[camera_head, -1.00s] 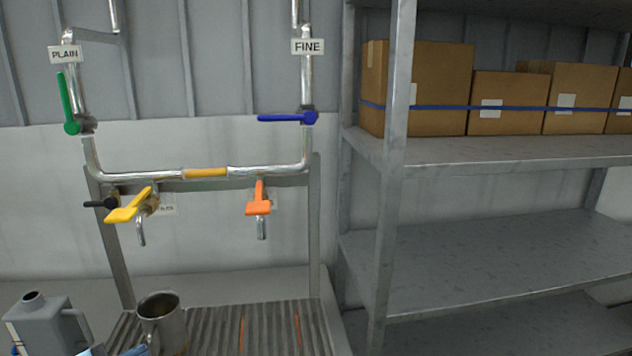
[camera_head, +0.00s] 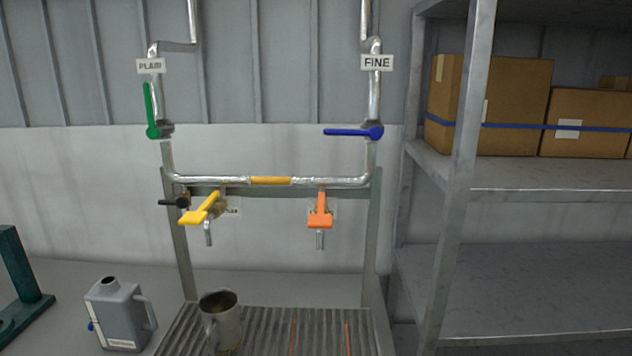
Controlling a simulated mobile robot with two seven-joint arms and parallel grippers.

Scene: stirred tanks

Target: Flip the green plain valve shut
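The green valve handle (camera_head: 151,112) sits on the left vertical pipe, just below the PLAIN label (camera_head: 150,66). The handle points upward, nearly in line with the pipe, with its round hub at the lower end. On the right pipe, under the FINE label (camera_head: 377,63), the blue valve handle (camera_head: 352,132) lies level, across its pipe, pointing left. Neither of my grippers shows in the head view.
A yellow tap handle (camera_head: 200,211), a black handle (camera_head: 173,202) and an orange tap handle (camera_head: 320,212) sit below the crosspipe (camera_head: 270,181). A metal mug (camera_head: 221,322) stands on the ribbed tray (camera_head: 270,338). A grey jug (camera_head: 118,315) stands left; shelving (camera_head: 465,180) stands right.

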